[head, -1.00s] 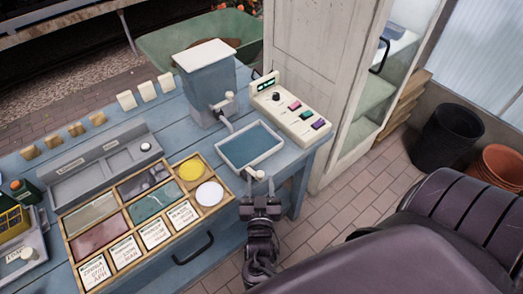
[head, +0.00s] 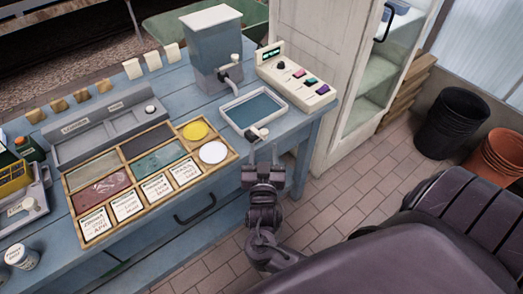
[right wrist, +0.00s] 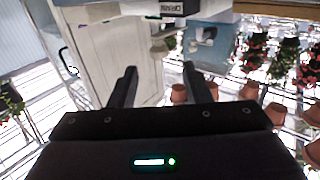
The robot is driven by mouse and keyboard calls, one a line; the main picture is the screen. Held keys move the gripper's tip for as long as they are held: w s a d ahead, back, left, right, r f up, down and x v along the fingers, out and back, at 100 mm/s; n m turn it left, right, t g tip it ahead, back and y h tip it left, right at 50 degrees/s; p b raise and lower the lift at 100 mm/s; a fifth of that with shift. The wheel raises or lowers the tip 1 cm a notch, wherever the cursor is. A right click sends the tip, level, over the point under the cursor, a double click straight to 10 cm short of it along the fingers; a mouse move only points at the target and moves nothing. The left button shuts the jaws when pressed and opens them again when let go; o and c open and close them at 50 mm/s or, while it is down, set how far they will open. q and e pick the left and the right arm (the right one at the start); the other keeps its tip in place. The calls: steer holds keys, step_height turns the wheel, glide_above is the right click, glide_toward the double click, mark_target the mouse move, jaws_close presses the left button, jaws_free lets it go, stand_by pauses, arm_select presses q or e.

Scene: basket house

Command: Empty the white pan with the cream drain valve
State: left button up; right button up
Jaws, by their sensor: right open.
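The white pan (head: 283,121) sits at the bench's front right edge. Its inside shows a flat blue-grey surface; I cannot tell how deep any liquid is. The cream drain valve (head: 257,134) sticks out at the pan's front edge. In the right wrist view a DRAIN label (right wrist: 172,8) shows at the top, with pale fittings under it. My right gripper (head: 263,153) is open and empty, just in front of and below the valve, fingers pointing towards it. Its two dark fingers (right wrist: 160,82) stand apart in the right wrist view. My left gripper is out of view.
A grey dispenser (head: 215,60) with a tap and spout stands behind the pan. A cream control box (head: 298,82) with coloured buttons is to its right. A wooden seed tray (head: 148,165) lies left. A drawer handle (head: 195,207) projects from the bench front.

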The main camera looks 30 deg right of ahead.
mark_target(264, 137)
steer(key=shift+w+d, duration=0.2)
steer(key=shift+w, duration=0.15)
steer(key=x, duration=0.5)
steer(key=shift+w+d+f+p, duration=0.15)
steer(key=shift+w+f+p, duration=0.05)
steer(key=shift+p, duration=0.15)
steer(key=shift+w+d, duration=0.2)
steer(key=shift+w, duration=0.1)
steer(key=shift+w+d, duration=0.15)
steer(key=shift+w, duration=0.05)
steer(key=c, duration=0.9)
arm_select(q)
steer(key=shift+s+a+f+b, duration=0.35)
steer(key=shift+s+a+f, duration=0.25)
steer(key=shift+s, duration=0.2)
arm_select(e)
steer(key=shift+a+f+m+g+h, duration=0.1)
steer(key=shift+a+m+g+h, duration=0.2)
steer(key=shift+m+g+h, duration=0.45)
steer(key=shift+c, duration=0.2)
